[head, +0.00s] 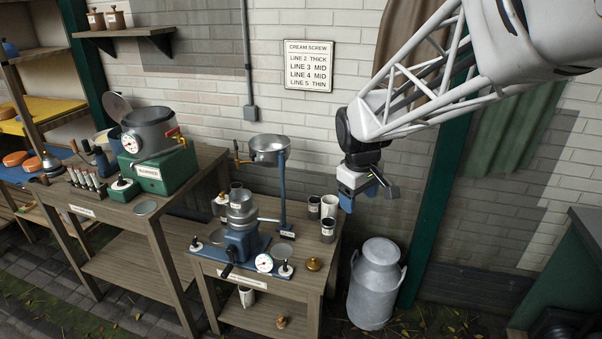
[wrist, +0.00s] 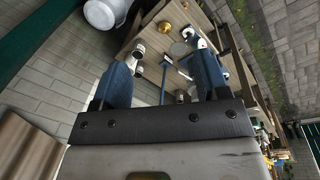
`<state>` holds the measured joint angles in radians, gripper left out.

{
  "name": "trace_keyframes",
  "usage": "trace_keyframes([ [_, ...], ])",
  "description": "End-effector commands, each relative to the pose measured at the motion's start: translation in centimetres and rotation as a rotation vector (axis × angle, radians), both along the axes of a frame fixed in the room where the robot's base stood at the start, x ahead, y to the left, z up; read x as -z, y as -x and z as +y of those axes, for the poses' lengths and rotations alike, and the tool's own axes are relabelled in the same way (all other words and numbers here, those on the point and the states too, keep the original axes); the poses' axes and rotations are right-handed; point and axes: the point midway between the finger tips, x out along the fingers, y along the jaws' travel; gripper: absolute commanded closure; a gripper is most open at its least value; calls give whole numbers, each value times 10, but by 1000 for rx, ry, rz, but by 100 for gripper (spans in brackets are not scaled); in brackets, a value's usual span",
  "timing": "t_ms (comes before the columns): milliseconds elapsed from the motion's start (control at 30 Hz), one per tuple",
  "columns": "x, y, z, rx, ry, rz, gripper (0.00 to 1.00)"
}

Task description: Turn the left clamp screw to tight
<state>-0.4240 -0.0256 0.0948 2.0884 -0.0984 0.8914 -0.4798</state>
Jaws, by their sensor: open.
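The blue separator (head: 240,240) stands on the low wooden bench, with a metal bowl part on top and a crank at its front. The left clamp screw (head: 196,244), a small dark-and-pale knob, sits at the left end of its blue base. A similar right clamp screw (head: 285,269) sits at the right end. My gripper (head: 368,198) is open and empty, high above and to the right of the bench, far from the left screw. Its two blue fingers stand apart in the wrist view (wrist: 163,72). I cannot make out the left screw's setting.
A dial gauge (head: 264,262), a brass weight (head: 313,264) and several cups (head: 328,207) share the bench. A raised metal pan (head: 270,150) on a blue post stands behind the separator. A milk churn (head: 375,284) stands on the floor right of the bench.

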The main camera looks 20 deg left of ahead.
Motion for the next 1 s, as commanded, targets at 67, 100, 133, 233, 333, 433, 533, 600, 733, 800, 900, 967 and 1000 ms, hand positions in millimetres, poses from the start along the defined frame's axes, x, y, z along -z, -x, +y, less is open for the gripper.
trace_keyframes([
  [67, 9, -11, 21, -49, 10, 8, 32],
  [100, 13, -15, 31, -76, 14, 11, 32],
  [133, 17, -19, 39, -94, 17, 13, 32],
  [233, 28, -30, 65, -157, 29, 20, 32],
  [333, 41, -39, 92, -221, 41, 27, 32],
  [433, 54, -47, 119, -284, 52, 34, 32],
  [533, 68, -54, 146, -347, 63, 41, 32],
  [600, 79, -58, 165, -391, 71, 45, 32],
  [733, 100, -64, 202, -472, 86, 55, 32],
  [800, 111, -66, 222, -515, 93, 60, 32],
  [900, 128, -68, 251, -576, 103, 66, 32],
  [967, 139, -69, 267, -609, 110, 70, 32],
  [1000, 146, -70, 279, -634, 113, 73, 32],
])
